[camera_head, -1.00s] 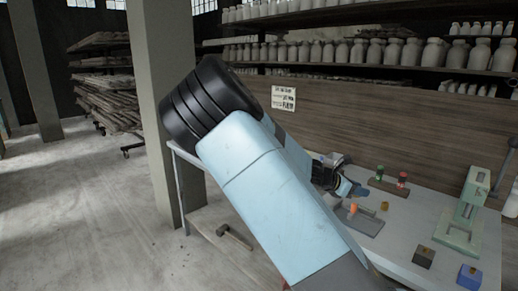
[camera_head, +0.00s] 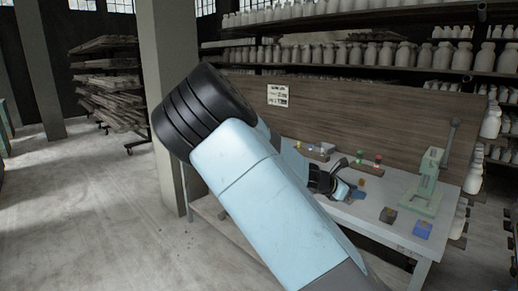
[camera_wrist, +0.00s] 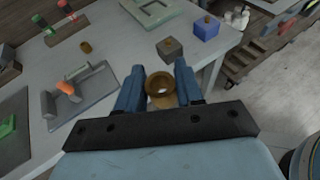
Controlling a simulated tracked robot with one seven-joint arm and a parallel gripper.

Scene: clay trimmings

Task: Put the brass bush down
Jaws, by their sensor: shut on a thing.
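In the wrist view the brass bush (camera_wrist: 159,84), a small open ring, sits between the two blue fingers of my gripper (camera_wrist: 158,88), which is shut on it. The grey table top (camera_wrist: 125,60) lies below; I cannot tell how far the bush is above it.
A grey fixture (camera_wrist: 92,92) with an orange piece is left of my gripper. A dark block (camera_wrist: 170,49), a blue block (camera_wrist: 206,28) and a green press (camera_head: 428,183) stand beyond. A rack with red and green pieces (camera_wrist: 70,28) is at the back. Bare table lies between them.

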